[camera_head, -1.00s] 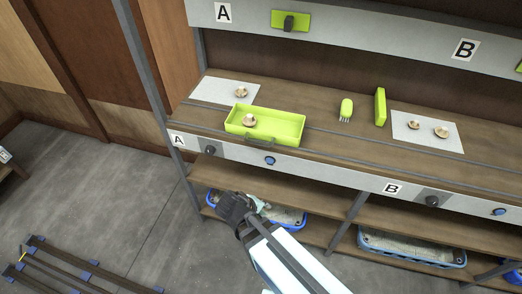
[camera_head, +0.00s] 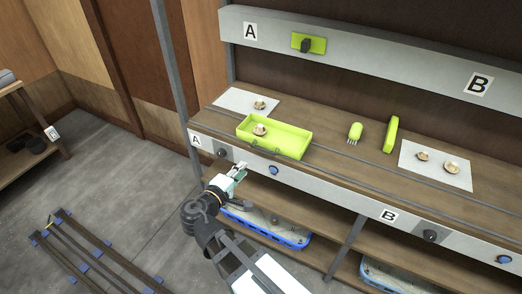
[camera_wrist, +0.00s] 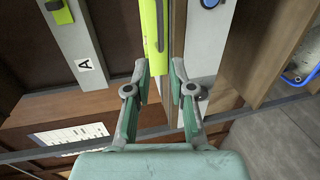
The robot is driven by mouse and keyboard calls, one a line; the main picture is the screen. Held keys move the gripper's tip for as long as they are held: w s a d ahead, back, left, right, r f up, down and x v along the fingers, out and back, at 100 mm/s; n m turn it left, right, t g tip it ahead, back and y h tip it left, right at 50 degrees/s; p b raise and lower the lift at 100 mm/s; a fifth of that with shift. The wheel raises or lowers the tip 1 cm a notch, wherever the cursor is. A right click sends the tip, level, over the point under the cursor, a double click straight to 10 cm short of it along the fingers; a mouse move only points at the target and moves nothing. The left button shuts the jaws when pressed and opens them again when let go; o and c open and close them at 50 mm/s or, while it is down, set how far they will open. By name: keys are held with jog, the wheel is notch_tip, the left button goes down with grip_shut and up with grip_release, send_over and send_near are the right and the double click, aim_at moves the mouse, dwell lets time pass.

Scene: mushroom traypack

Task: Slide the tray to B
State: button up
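The lime-green tray (camera_head: 300,150) sits on the wooden shelf near the front label A (camera_head: 196,141), with one mushroom (camera_head: 260,129) at its left end. Label B (camera_head: 388,215) is on the front edge farther right. My gripper (camera_head: 240,170) is in front of the shelf edge, below and apart from the tray. In the wrist view my gripper (camera_wrist: 160,68) is open and empty, with its fingers spread. A lime-green strip of the tray (camera_wrist: 152,22) lies beyond the fingertips.
Rails run along the shelf. A green fork-like tool (camera_head: 354,133) and an upright green block (camera_head: 391,134) stand right of the tray. White sheets with mushrooms lie at the left (camera_head: 238,99) and right (camera_head: 440,178). Knobs, including a blue one (camera_head: 273,170), protrude from the front edge.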

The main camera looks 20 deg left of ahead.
aim_at(261, 150)
jog(key=p+x, duration=0.3)
jog(key=x, duration=1.1)
jog(key=shift+f, duration=0.1)
grip_shut()
